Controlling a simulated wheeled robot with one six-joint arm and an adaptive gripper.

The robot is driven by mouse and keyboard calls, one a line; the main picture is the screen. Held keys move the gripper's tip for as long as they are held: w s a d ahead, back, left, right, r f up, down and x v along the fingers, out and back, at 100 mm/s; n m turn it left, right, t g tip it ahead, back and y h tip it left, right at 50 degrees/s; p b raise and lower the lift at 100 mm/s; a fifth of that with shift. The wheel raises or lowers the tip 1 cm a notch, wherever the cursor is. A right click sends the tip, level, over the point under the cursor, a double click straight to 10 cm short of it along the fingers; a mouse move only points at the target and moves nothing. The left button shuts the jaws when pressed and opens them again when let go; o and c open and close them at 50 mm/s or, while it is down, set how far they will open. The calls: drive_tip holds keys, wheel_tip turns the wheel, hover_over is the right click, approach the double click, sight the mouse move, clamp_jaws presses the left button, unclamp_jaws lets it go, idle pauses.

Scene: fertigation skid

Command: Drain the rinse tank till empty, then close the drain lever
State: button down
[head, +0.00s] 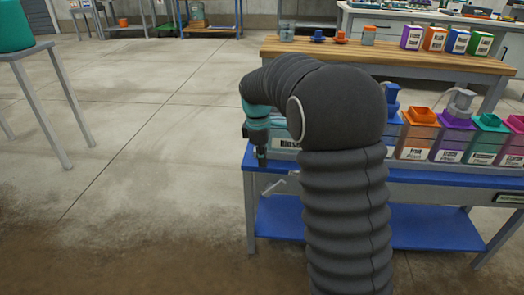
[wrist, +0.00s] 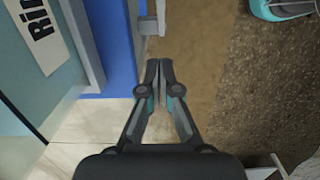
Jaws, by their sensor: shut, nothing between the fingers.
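The rinse tank (head: 286,143) stands at the left end of the blue-topped skid, mostly hidden behind my arm. Its label, partly readable as "Rin", shows at the upper left of the wrist view, beside the teal tank wall (wrist: 18,85). In the wrist view the closed fingertips (wrist: 159,66) are just off the blue edge. A small pale grey part (head: 277,187), possibly the drain lever, sits below the edge; its position is unclear.
Several coloured plant tanks (head: 417,137) stand to the right on the skid. A lower blue shelf (head: 430,232) is beneath. A wooden bench (head: 400,55) with coloured boxes stands behind. A grey table (head: 25,50) is at the left. The concrete floor between is clear.

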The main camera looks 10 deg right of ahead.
hover_over(273, 186)
drive_tip(key=a, duration=0.1)
drive_tip(key=f, duration=0.5)
drive_tip(key=shift+w+a+b, duration=0.1)
drive_tip(key=shift+w+b, duration=0.2)
drive_tip(key=shift+s+d+f, duration=0.2)
drive_tip(key=shift+d+f, duration=0.4)
drive_tip(key=shift+d, duration=0.05)
